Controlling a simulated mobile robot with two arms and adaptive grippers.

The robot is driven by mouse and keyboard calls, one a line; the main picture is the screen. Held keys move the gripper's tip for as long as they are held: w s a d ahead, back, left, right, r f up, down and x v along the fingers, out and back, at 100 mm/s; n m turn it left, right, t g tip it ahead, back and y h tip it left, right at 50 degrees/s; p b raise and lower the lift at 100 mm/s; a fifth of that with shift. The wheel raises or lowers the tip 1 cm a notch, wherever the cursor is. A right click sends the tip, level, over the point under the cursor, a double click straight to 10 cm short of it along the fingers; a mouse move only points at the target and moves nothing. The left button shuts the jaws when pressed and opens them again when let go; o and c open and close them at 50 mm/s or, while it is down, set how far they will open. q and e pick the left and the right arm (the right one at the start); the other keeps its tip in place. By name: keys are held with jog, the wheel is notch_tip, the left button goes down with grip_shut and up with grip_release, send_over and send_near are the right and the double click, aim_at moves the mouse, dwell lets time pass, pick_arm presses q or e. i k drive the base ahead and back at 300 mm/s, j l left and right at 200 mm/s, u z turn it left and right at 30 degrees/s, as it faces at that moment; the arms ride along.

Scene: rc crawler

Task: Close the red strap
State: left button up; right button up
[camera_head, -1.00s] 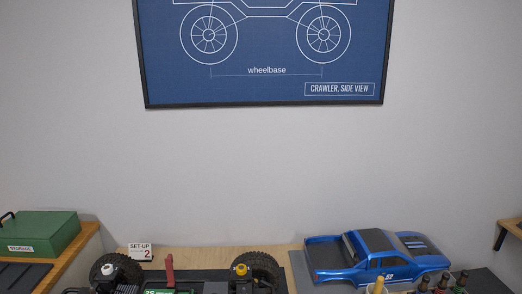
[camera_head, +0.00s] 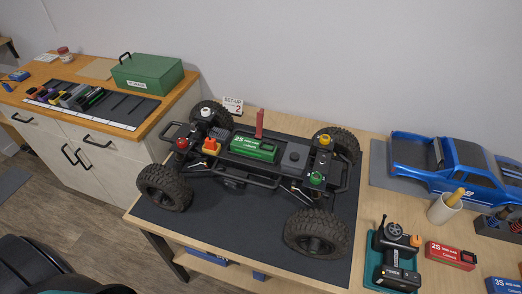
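The red strap (camera_head: 259,123) stands upright at the far side of the crawler chassis, just behind the green battery (camera_head: 254,149). Its free end points up and it does not lie over the battery. Neither of my grippers shows in the head view. A dark rounded shape at the bottom left corner looks like part of my own body.
Right of the mat are a controller on a green tray (camera_head: 372,272), a red battery pack (camera_head: 450,254), a blue pack (camera_head: 503,286), a cup (camera_head: 443,211) and a blue truck body (camera_head: 444,162). A side counter (camera_head: 165,107) at left holds a green storage box (camera_head: 147,72).

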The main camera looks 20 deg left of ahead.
aim_at(260, 114)
jog(key=k+j, duration=0.1)
jog(key=j, duration=0.8)
jog(key=k+j+u, duration=0.1)
jog(key=j, duration=1.7)
jog(key=k, duration=0.05)
